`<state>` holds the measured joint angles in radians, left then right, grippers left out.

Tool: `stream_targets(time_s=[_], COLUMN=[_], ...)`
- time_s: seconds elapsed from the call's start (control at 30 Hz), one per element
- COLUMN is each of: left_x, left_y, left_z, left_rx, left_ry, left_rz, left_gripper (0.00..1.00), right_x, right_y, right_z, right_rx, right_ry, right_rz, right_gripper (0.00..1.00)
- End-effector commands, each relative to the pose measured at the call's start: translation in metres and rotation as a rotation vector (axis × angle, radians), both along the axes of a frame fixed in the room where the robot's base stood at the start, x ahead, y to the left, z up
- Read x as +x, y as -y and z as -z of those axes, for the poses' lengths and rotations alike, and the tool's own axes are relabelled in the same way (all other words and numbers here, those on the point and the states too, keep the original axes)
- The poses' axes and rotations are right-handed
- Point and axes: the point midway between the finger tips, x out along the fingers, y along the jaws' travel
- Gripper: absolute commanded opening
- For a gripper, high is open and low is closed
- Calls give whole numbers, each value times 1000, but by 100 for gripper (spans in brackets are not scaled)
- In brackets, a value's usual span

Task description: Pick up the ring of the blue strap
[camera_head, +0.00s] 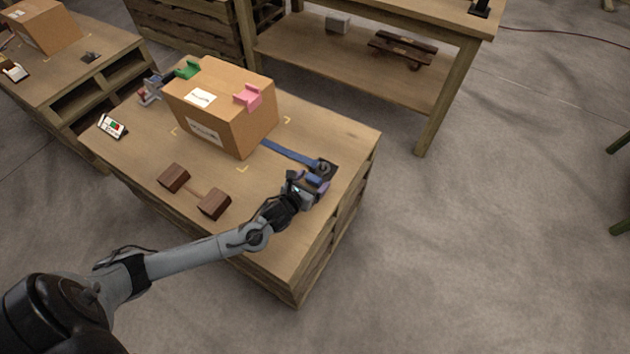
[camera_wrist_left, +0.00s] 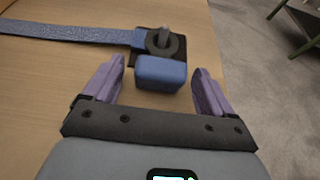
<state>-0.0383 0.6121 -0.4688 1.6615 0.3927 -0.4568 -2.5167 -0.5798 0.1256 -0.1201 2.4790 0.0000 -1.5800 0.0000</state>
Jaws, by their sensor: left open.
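The blue strap (camera_head: 288,152) runs from under the cardboard box to a dark pad near the right edge of the pallet top. It also shows in the left wrist view (camera_wrist_left: 65,30). At its end a dark grey ring (camera_wrist_left: 176,45) sits around an upright grey peg. A blue block (camera_wrist_left: 160,73) adjoins the ring on the side nearer my gripper. My left gripper (camera_head: 313,182) is open, its purple fingers on either side of the blue block, with visible gaps. In the left wrist view the gripper (camera_wrist_left: 156,78) appears empty. My right gripper is out of view.
Two brown blocks (camera_head: 174,177) joined by a bar and a small card device (camera_head: 112,126) lie on the pallet top (camera_head: 140,165). A wooden workbench (camera_head: 400,75) stands behind.

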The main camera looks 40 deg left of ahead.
Motion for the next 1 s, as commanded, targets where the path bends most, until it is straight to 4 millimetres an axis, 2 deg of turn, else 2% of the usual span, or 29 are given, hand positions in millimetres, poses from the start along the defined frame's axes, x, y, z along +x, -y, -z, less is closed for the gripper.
stream_targets(time_s=[0.27,0.67,1.0], left_x=[2,2,2], left_y=[0,0,0], left_z=[0,1,-4], left_rx=[-1,0,0], left_ry=[-1,-1,1], left_rz=[1,0,1], left_gripper=[85,24,24], right_x=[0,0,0], right_y=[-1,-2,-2], right_z=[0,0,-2], right_rx=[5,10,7], right_ry=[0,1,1], right_rz=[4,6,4], right_gripper=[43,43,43])
